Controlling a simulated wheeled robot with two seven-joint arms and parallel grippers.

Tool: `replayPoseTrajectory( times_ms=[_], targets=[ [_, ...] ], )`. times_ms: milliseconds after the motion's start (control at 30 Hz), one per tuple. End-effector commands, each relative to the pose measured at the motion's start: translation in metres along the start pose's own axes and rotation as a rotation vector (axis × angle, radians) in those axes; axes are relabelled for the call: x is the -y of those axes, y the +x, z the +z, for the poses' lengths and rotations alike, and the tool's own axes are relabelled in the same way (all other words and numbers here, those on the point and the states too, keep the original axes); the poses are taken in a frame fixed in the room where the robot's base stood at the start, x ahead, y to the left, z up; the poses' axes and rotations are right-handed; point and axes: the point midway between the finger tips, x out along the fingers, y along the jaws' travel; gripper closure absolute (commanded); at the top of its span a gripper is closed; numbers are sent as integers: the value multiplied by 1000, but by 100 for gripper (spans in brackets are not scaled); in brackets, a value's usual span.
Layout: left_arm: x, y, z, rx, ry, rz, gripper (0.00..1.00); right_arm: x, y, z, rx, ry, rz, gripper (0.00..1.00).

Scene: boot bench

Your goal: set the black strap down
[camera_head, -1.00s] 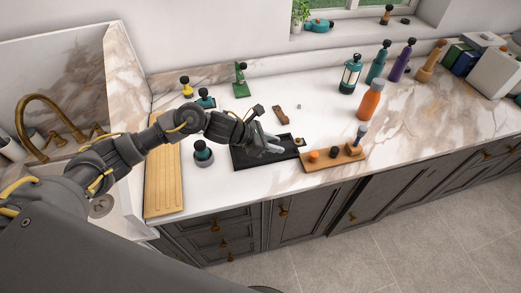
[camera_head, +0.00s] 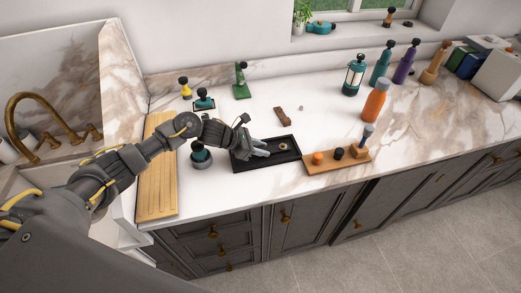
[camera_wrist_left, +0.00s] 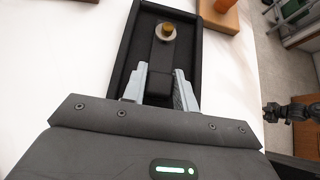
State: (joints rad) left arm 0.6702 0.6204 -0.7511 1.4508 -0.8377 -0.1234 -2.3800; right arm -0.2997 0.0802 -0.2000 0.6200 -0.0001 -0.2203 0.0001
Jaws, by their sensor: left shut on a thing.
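My left gripper (camera_head: 264,151) is shut on the black strap (camera_wrist_left: 161,65), a dark band between the two grey fingers in the left wrist view. A pale ring with a gold middle (camera_wrist_left: 166,32) shows at the strap's far end, and it also shows in the head view (camera_head: 283,146). The strap is over the inside of the shallow black tray (camera_head: 240,166), within its walls. I cannot tell whether it touches the tray floor. A dark jointed part, likely my right gripper (camera_wrist_left: 288,111), shows at the right of the wrist view, too small to read.
A wooden block (camera_head: 325,167) with pegs stands right of the tray. A teal-topped round pot (camera_head: 201,158) is close on the left, beside a wooden board (camera_head: 157,185). A brown piece (camera_head: 282,115) lies behind. Bottles, including an orange one (camera_head: 376,101), stand back right.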

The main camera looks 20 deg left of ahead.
Motion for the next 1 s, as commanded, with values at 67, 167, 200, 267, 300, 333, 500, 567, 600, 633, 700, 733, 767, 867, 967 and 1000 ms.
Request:
replayPoseTrajectory(
  times_ms=[67,167,200,267,300,333,500,567,600,633,700,733,767,867,967,1000],
  targets=[
    [0,1,-1,1,1,0,97,0,0,0,0,0,0,64],
    [0,1,-1,1,2,0,97,0,0,0,0,0,0,64],
    [0,1,-1,1,1,0,97,0,0,0,0,0,0,64],
    [0,1,-1,1,1,0,97,0,0,0,0,0,0,64],
    [0,1,-2,1,1,0,97,0,1,0,0,0,0,64],
    [0,2,-2,1,1,0,97,0,2,0,0,0,0,64],
    [0,2,-3,0,1,0,65,0,5,0,0,0,0,64],
    [0,3,-3,0,1,0,57,0,5,0,0,0,0,64],
    [0,3,-4,0,1,-1,52,0,5,0,0,0,0,64],
    [1,3,-4,-1,1,-1,50,0,5,0,0,0,0,64],
    [1,3,-4,-1,1,-2,50,0,4,0,0,0,0,64],
    [1,3,-3,-1,1,-2,50,0,4,0,0,0,0,64],
    [1,3,-3,-1,1,-2,50,0,4,0,0,0,0,64],
    [1,3,-3,-1,1,-2,50,0,5,0,0,0,0,64],
    [1,2,-2,0,1,-2,50,0,3,0,0,0,0,64],
    [1,1,0,0,1,-2,50,0,0,0,0,0,0,64]
  ],
)
